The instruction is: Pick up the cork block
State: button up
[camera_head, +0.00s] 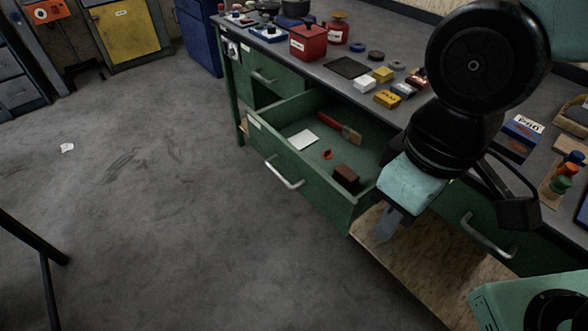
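A small dark brown block, which looks like the cork block (345,177), lies in the open green drawer (284,166), near its front right corner. My gripper (387,232) points down just outside the right end of the drawer, to the right of the block and apart from it in the picture. Only one grey finger shows clearly below the teal hand, so its opening cannot be judged. Nothing is seen held in it.
The drawer also holds a white card (303,139), a red-handled brush (338,127) and a small red piece (327,154). The grey workbench (318,70) above carries tins, small blocks and tools. The floor (170,200) at left is mostly clear.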

aim_at(347, 176)
jog(key=z, duration=1.35)
jog(key=j+z, duration=0.1)
jog(key=j, duration=0.35)
jog(key=k+j, duration=0.1)
jog(key=j, duration=0.3)
jog(key=k+j+z, duration=0.15)
jog(key=j, duration=0.7)
jog(key=k+j+z, duration=0.15)
jog(key=j, duration=0.25)
